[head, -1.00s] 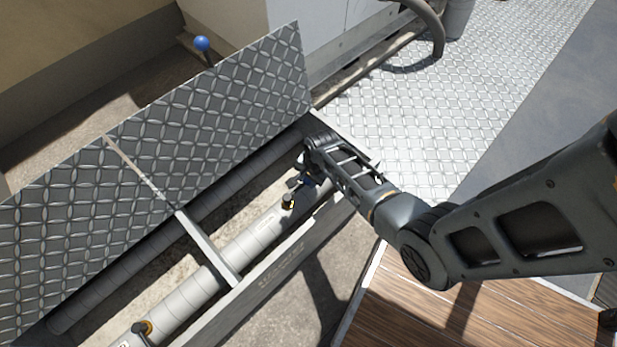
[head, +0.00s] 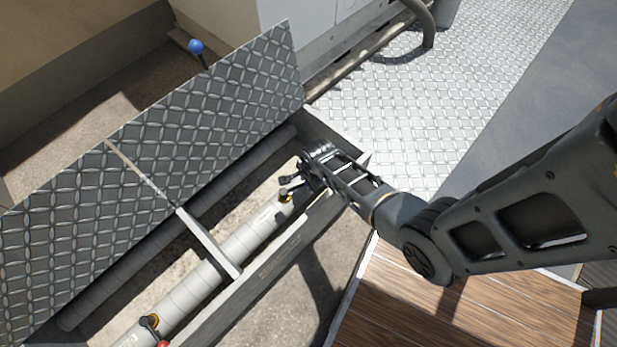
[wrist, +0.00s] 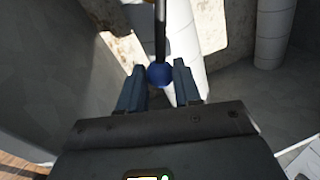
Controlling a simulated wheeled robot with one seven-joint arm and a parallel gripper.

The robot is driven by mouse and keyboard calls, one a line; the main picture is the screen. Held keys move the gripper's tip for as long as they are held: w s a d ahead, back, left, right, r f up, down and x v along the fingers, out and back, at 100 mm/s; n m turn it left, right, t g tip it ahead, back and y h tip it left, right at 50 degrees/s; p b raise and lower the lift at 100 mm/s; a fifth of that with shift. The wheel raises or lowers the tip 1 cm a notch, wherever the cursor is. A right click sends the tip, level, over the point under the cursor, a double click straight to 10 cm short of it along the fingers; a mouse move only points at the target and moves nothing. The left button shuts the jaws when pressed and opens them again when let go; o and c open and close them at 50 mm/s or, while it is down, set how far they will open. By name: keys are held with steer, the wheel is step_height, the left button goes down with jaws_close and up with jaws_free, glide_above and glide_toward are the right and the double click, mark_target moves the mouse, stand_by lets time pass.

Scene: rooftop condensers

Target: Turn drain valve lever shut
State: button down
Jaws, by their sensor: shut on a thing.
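A valve (head: 284,197) with a yellow collar sits on the pale pipe (head: 252,236) inside the open trench. Its dark lever (wrist: 160,28) ends in a blue ball knob (wrist: 159,74), seen between the fingers in the wrist view. My gripper (wrist: 160,88) is shut on this knob. In the head view my gripper (head: 297,183) is low over the trench beside the valve, and my wrist hides the knob there. The lever's exact angle to the pipe is hard to tell.
A second valve (head: 150,322) with a red knob (head: 162,344) is on the same pipe at lower left. Another blue-knobbed lever (head: 196,47) stands behind the raised tread-plate covers (head: 215,115). A crossbar (head: 208,245) spans the trench, and its near rim (head: 275,265) lies close below my arm.

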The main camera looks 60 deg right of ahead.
steer(key=c, duration=0.8)
jaws_free()
steer(key=shift+s+a+r+p, duration=0.1)
steer(key=shift+s+r+p, duration=0.15)
steer(key=shift+r+p, duration=0.75)
steer(key=shift+s+a+r+p, duration=0.15)
steer(key=shift+s+r+p, duration=0.1)
steer(key=shift+r, duration=1.3)
steer(key=shift+s+a+r+p, duration=0.15)
steer(key=shift+r+p, duration=0.5)
steer(key=shift+r, duration=0.65)
steer(key=shift+d, duration=0.1)
steer(key=shift+c, duration=0.3)
